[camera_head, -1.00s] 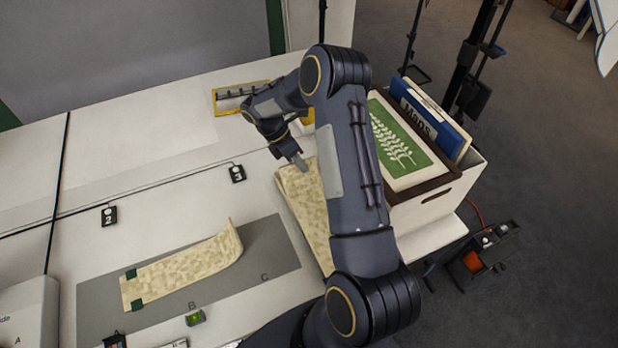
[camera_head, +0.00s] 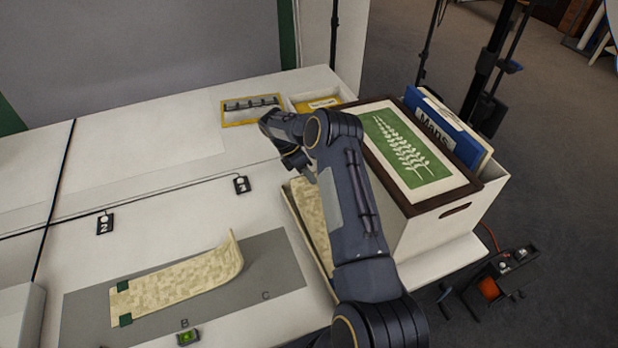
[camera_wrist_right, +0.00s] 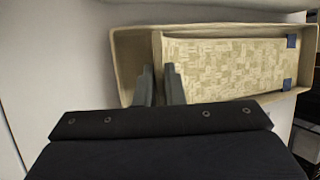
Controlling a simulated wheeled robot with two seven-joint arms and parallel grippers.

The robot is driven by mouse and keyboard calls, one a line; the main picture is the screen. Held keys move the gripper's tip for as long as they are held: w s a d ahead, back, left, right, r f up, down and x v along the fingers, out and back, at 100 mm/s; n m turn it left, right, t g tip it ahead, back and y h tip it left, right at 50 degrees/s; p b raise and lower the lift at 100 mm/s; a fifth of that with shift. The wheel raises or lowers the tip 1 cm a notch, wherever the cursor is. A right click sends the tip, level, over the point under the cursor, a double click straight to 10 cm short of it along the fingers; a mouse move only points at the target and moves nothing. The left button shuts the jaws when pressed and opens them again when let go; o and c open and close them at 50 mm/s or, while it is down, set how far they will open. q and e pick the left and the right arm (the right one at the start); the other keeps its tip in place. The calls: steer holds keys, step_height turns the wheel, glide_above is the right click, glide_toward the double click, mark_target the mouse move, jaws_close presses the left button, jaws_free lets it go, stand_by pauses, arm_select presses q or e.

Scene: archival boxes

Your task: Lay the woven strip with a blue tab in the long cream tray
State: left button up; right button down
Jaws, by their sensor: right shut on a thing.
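The long cream tray (camera_head: 291,210) lies left of the white box, partly hidden by my right arm. In the right wrist view the tray (camera_wrist_right: 126,60) shows its rim around the woven strip (camera_wrist_right: 225,62), a beige checked band with blue tabs (camera_wrist_right: 291,41) at its right end. The strip lies within the tray's outline; I cannot tell if it rests fully on the floor. My right gripper (camera_wrist_right: 160,86) is shut on the strip's near-left end, which stands up between the fingers. In the head view the strip (camera_head: 312,212) shows beside my right gripper (camera_head: 312,178). My left gripper is out of view.
A similar strip with green tabs (camera_head: 180,287) lies on a grey mat (camera_head: 262,270), one end curled up. The white box (camera_head: 425,228) with a framed leaf print (camera_head: 410,150) stands close right of the tray. A yellow-edged rack (camera_head: 252,109) is behind.

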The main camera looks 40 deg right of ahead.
steer(key=shift+f, duration=0.15)
steer(key=c, duration=1.5)
jaws_free()
